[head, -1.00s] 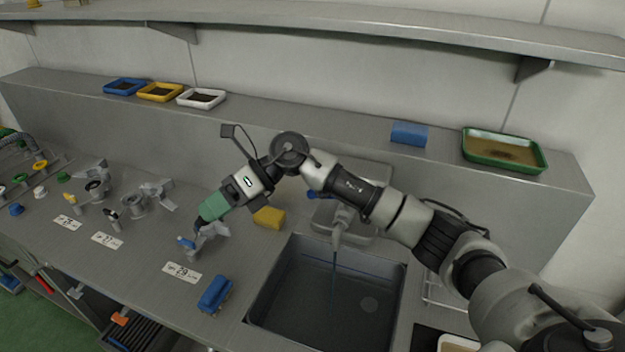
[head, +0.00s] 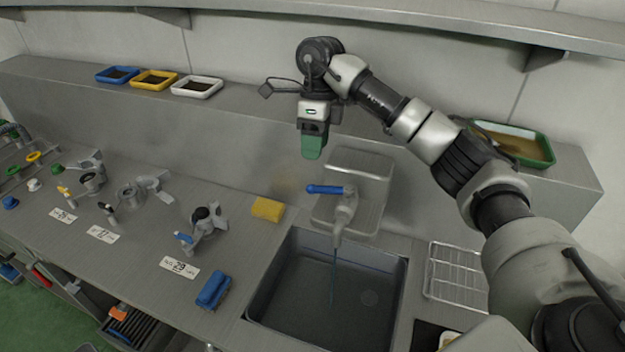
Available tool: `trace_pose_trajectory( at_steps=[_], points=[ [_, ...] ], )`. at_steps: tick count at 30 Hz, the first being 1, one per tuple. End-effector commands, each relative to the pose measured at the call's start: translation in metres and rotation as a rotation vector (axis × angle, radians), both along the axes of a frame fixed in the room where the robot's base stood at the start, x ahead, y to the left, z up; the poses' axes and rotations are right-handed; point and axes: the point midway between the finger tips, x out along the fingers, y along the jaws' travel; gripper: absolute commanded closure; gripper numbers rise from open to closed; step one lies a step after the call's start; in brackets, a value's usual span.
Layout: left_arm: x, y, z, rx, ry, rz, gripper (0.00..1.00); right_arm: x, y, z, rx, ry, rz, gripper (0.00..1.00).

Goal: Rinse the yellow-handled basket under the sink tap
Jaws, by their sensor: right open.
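A small yellow-handled piece (head: 65,192), likely the basket, is at the left of the counter by the tag marked 25; its body is too small to make out clearly. The sink (head: 300,290) is at the centre front. Its tap (head: 345,210) has a blue lever (head: 325,189), and a thin stream falls from the spout into the basin. My right gripper (head: 312,150), with green fingers, is seen edge-on, pointing down above the counter, behind and left of the tap. It is open and nothing shows in it. My left gripper is not in view.
A grey fixture with a blue-handled piece (head: 184,239) stands by the tag marked 29 (head: 179,267). A yellow sponge (head: 268,209) and a blue brush (head: 213,290) lie left of the sink. A wire rack (head: 456,272) is at its right. A green tray (head: 545,152) sits on the ledge.

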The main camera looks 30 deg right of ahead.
Motion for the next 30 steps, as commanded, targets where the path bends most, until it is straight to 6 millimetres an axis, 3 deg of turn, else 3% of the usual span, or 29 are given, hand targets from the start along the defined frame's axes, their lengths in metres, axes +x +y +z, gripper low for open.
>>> trace_pose_trajectory(
  at_steps=[1, 6, 15, 28, 30],
  points=[
    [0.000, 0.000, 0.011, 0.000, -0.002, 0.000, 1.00, -0.003, 0.001, -0.008, -0.002, 0.008, 0.001, 0.48],
    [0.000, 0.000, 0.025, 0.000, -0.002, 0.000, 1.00, -0.009, 0.006, -0.038, -0.001, 0.006, 0.000, 0.48],
    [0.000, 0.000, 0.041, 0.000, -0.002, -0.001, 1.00, -0.014, 0.013, -0.078, 0.001, 0.004, 0.000, 0.48],
    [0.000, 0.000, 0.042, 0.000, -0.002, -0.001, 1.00, -0.015, 0.014, -0.087, 0.001, 0.001, 0.001, 0.48],
    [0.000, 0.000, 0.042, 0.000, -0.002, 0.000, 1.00, -0.015, 0.014, -0.087, 0.001, 0.001, 0.000, 0.59]
  ],
)
